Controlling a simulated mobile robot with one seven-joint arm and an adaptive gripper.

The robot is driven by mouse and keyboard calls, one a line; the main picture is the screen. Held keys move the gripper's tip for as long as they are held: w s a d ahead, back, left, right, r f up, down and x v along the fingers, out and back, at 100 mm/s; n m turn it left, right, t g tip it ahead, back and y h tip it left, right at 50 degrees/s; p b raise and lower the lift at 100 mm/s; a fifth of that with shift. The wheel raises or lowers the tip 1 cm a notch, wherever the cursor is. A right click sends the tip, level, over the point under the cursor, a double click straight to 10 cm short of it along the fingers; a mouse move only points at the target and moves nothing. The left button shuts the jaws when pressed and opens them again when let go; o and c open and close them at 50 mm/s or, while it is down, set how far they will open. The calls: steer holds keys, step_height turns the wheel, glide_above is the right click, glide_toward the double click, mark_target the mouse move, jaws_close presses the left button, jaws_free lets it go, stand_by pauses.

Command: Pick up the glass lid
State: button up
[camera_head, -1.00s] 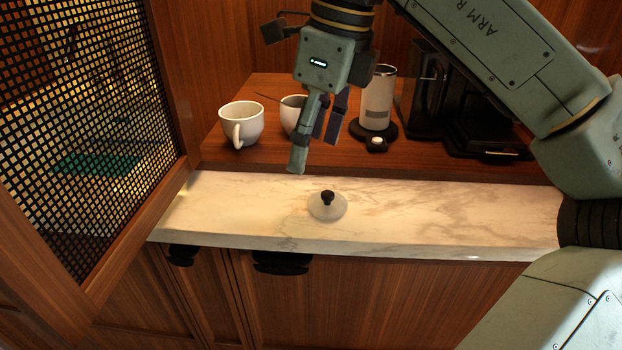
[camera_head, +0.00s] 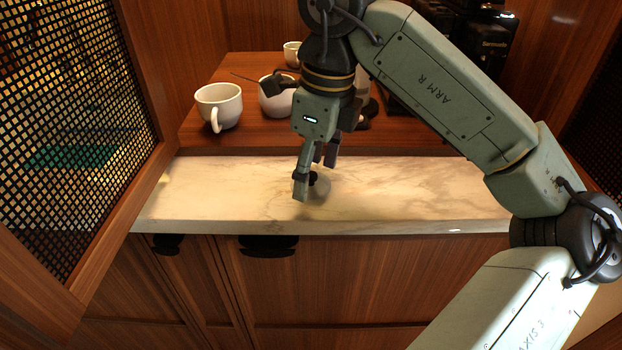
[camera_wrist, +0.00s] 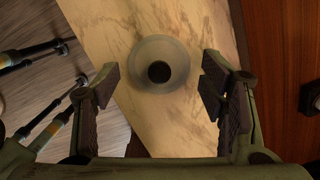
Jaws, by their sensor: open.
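The glass lid (camera_head: 321,193) is a small, round, see-through disc with a black knob, lying on the marble counter. My gripper (camera_head: 315,183) is open just over it in the head view and hides its left part. In the wrist view, the lid (camera_wrist: 160,52) lies ahead of the two fingers, with its dark knob at its centre. My gripper (camera_wrist: 160,90) shows its two dark finger pads wide apart, with nothing between them. I cannot tell how high the fingertips are above the knob.
White cups (camera_head: 219,106) stand on the raised wooden shelf (camera_head: 300,148) behind the marble counter (camera_head: 420,190). A black machine is at the back right. A mesh-panelled door (camera_head: 70,120) borders the left. The counter is clear on both sides of the lid.

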steer(key=shift+a+f, duration=0.1)
steer(key=shift+f, duration=0.35)
steer(key=c, duration=0.8)
steer(key=shift+r, duration=0.15)
steer(key=shift+c, duration=0.2)
